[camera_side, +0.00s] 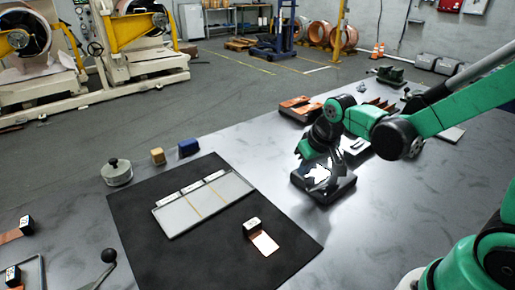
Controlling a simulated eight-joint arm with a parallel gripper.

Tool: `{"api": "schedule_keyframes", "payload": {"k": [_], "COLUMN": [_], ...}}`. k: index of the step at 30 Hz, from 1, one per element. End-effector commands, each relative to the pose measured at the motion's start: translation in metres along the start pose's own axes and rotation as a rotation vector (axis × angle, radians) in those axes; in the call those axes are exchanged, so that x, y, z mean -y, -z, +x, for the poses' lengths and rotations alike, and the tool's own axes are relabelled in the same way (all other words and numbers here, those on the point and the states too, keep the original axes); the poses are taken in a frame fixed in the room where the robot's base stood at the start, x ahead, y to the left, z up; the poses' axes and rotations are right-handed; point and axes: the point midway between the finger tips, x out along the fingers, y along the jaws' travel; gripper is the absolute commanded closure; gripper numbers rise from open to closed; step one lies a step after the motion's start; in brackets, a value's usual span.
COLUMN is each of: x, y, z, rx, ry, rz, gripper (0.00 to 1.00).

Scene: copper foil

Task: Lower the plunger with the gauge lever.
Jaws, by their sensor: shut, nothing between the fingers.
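A lever with a black ball knob (108,256) pokes up at the bottom left edge. Its rod runs down out of the frame, so the gauge body and plunger cannot be made out. My gripper (318,173) is well away from it, to the upper right. It is shut and empty, pointing down over or onto a dark, low block (337,188); whether they touch cannot be told.
A black mat (140,252) holds a pale three-section tray (172,217) and a black block with a copper foil piece (265,243). A round metal weight (117,175), a wooden cube (158,156) and a blue block (188,147) stand behind. Copper pieces lie at the back.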

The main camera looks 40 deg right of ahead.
Motion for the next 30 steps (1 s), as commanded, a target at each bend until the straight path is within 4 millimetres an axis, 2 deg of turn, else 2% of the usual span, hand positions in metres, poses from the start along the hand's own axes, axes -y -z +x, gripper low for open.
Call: {"api": "schedule_keyframes", "payload": {"k": [30], "x": [0.0025], "y": [-0.0088], "z": [-0.0035], "rx": [0.000], "ry": [0.050], "rz": [-0.131], "gripper": [1.00]}}
